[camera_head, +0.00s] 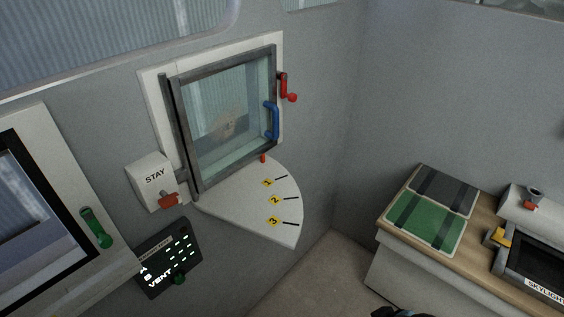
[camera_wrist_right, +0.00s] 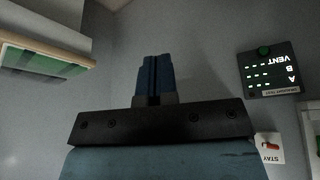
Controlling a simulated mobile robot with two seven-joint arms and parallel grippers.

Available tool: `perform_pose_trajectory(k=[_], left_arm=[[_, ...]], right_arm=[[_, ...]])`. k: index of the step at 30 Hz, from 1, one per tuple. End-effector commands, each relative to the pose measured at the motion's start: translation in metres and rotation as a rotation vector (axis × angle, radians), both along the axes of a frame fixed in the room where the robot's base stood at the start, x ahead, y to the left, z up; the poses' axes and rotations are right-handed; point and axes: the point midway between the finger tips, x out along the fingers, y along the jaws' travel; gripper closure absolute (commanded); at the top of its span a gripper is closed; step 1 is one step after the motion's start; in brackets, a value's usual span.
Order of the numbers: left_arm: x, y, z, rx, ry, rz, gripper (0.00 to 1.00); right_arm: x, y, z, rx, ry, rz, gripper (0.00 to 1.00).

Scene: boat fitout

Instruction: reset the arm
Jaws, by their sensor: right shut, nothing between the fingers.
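My right gripper (camera_wrist_right: 155,80) shows in the right wrist view with its blue fingers together and nothing between them. It is in free air, apart from the wall and fittings. A dark piece at the bottom edge of the head view looks like part of my right arm; its fingers cannot be made out there. My left gripper is in neither view.
A framed window (camera_head: 225,120) has a blue handle (camera_head: 272,120) and red crank (camera_head: 287,88). Below are a numbered fan-shaped plate (camera_head: 240,205), a STAY box (camera_head: 150,172) and a VENT panel (camera_head: 155,250). A counter (camera_head: 400,245) with a green mat (camera_head: 430,222) stands right.

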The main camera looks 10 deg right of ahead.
Motion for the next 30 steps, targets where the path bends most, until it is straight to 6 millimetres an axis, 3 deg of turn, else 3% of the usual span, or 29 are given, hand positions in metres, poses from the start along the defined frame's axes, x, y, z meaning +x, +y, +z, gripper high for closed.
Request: perform_pose_trajectory(k=[12,18,30], left_arm=[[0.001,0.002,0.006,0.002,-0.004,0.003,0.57],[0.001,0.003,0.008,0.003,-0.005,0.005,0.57],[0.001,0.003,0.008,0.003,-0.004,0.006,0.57]], right_arm=[[0.033,0.032,-0.064,0.088,-0.294,0.055,1.0],[0.038,0.049,-0.093,0.145,-0.472,0.079,1.0],[0.038,0.055,-0.1,0.166,-0.538,0.086,1.0]])
